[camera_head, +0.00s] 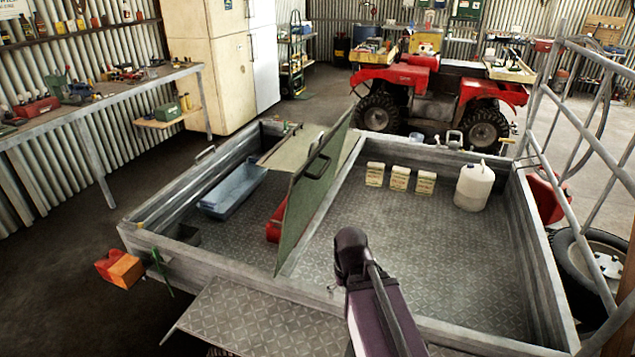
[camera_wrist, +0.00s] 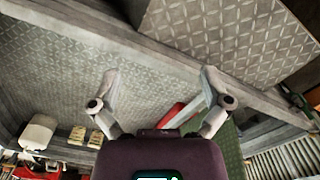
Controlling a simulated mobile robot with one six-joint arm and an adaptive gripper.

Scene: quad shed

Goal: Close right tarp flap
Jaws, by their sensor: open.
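A green flap (camera_head: 312,185) with a dark handle stands raised and tilted along the middle divider of the metal trailer bed (camera_head: 215,262). A second, flat greenish panel (camera_head: 290,150) lies across the rear of the left compartment. In the wrist view, my gripper (camera_wrist: 160,85) is open and empty, its two fingers spread above the patterned metal floor. Part of a green surface, apparently the raised flap (camera_wrist: 222,145), shows behind the right-hand finger. I cannot tell whether they touch. In the head view my arm hides part of the trailer's front, and the fingers cannot be made out.
The left compartment holds a blue tray (camera_head: 233,188) and a red box (camera_head: 276,222). The right compartment holds three small cartons (camera_head: 399,178) and a white jug (camera_head: 474,187); its middle floor is clear. Metal rails (camera_head: 575,110) rise at right. A red quad (camera_head: 430,85) stands behind.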

